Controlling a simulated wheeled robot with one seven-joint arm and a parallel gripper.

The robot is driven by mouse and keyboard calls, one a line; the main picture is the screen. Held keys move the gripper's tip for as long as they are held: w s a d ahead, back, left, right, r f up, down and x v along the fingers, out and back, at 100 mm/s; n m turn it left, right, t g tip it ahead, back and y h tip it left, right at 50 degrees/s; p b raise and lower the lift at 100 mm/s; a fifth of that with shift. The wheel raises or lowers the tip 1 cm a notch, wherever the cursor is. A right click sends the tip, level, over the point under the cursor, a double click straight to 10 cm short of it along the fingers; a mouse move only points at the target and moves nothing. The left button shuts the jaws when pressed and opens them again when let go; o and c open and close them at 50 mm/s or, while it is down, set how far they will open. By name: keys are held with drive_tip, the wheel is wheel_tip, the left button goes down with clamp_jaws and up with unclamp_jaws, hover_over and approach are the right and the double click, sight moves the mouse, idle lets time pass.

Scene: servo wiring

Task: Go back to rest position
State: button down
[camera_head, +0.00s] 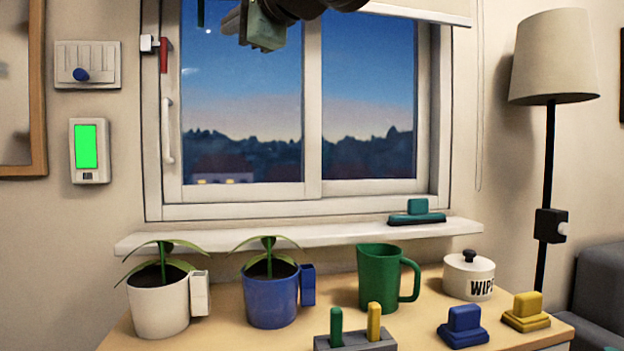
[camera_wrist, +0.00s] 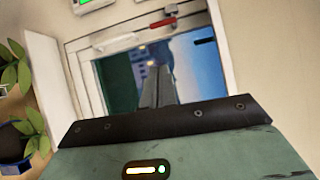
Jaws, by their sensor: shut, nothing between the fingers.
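My gripper (camera_wrist: 157,72) shows in the wrist view as two grey fingers close together with nothing between them. In the head view my gripper (camera_head: 230,20) is at the top edge, in front of the upper part of the window (camera_head: 312,110). It is raised well above the sill and the table, clear of everything on them. Most of my arm is cut off by the top of the head view.
A table (camera_head: 225,338) below holds a white-potted plant (camera_head: 158,308), a blue-potted plant (camera_head: 270,300), a green pitcher (camera_head: 377,280) and a white lidded jar (camera_head: 466,278). A floor lamp (camera_head: 553,60) stands at right. A slider panel (camera_head: 100,62) and a green-screened device (camera_head: 88,150) are on the left wall.

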drive_tip(key=s+d+f+n+g+h, duration=0.2)
drive_tip(key=f+n, duration=0.1)
drive_tip(key=f, duration=0.7)
drive_tip(key=s+d+f+n+g+h, duration=0.2)
drive_tip(key=f, duration=0.8)
drive_tip(key=s+d+f+n+g+h, duration=0.2)
drive_tip(key=s+f+n, duration=0.1)
drive_tip(key=f, duration=0.7)
drive_tip(key=s+d+f+n+g+h, duration=0.3)
drive_tip(key=s+d+f+n, duration=0.2)
drive_tip(key=s+d+f, duration=0.6)
drive_tip(key=s+d+f+n+g+h, duration=0.4)
drive_tip(key=s+d+f, duration=0.55)
drive_tip(key=f, duration=0.45)
wheel_tip(320, 180, up, 22)
drive_tip(key=p, duration=2.2)
drive_tip(key=shift+s+a+r, duration=0.2)
drive_tip(key=shift+s, duration=0.2)
